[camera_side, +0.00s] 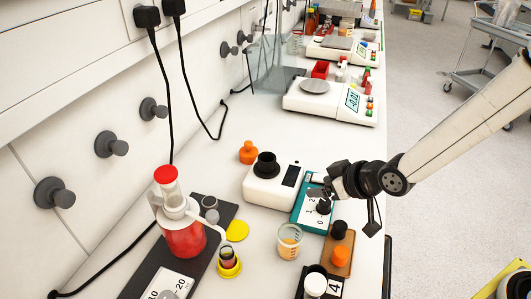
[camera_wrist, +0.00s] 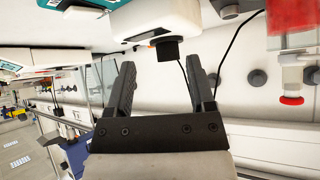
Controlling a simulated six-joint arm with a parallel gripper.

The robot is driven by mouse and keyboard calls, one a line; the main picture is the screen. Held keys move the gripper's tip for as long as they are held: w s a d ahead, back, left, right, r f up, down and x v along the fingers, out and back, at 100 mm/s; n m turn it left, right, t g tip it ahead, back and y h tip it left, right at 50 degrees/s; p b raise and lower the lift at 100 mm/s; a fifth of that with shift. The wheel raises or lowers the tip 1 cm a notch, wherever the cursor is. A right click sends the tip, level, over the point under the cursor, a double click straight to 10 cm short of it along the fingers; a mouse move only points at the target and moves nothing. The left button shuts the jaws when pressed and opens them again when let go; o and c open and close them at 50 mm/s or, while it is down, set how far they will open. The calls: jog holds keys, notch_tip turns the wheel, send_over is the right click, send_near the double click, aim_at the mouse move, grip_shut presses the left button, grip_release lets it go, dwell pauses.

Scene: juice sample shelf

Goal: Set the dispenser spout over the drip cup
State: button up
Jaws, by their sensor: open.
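The dispenser is a bottle of red liquid (camera_side: 185,240) with a white collar, a clear cylinder and a red cap (camera_side: 166,174); it stands at the left on a dark mat. Its white spout (camera_side: 213,226) reaches right and down. A small cup with a yellow base (camera_side: 229,268), probably the drip cup, stands right of the bottle; whether the spout tip is over it I cannot tell. My gripper (camera_side: 320,192) is open and empty above the teal tray, well right of the dispenser. In the wrist view my gripper (camera_wrist: 160,65) is open, with the red bottle (camera_wrist: 292,18) inverted at upper right.
A white device with a black cup (camera_side: 267,165) stands between gripper and bottle, an orange stopper (camera_side: 249,152) behind it. A beaker (camera_side: 289,241), yellow disc (camera_side: 237,230) and brown tray (camera_side: 338,252) are in front. Scales (camera_side: 330,98) stand farther back. Knobs line the wall.

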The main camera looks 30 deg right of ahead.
jog(key=a+r+n+t+y, duration=0.15)
jog(key=a+t+y, duration=0.25)
jog(key=a, duration=0.9)
jog(key=n+t+y, duration=0.2)
jog(key=y, duration=0.1)
send_near(218, 219)
jog(key=x, duration=0.5)
jog(key=shift+w+a, duration=0.1)
jog(key=shift+w, duration=0.05)
jog(key=shift+x, duration=3.85)
jog(key=shift+c, duration=0.2)
grip_shut()
